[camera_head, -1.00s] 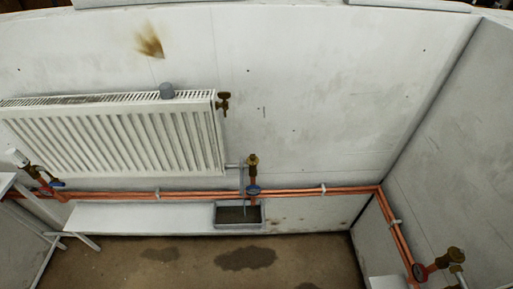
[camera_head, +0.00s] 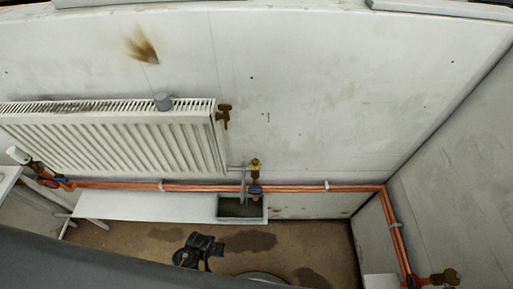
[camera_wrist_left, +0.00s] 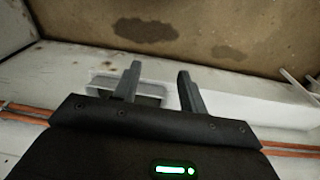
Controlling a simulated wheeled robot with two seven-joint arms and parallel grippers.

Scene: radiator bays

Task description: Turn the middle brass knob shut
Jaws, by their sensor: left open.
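The middle brass valve and knob (camera_head: 255,165) stands at the lower right end of the radiator, with a blue ring below it on the copper pipe. I cannot tell from its look whether it is shut. My left gripper (camera_wrist_left: 157,80) is open and empty in the left wrist view. The grey tray (camera_wrist_left: 152,93) shows behind its fingers. In that view the brass knob is not visible. In the head view a dark part of my left arm is low in the picture, below and left of the knob and apart from it. My right gripper is not in view.
The copper pipes (camera_head: 320,188) run along the wall. A grey tray (camera_head: 241,209) sits below the middle knob. Another brass valve (camera_head: 445,277) is at lower right.

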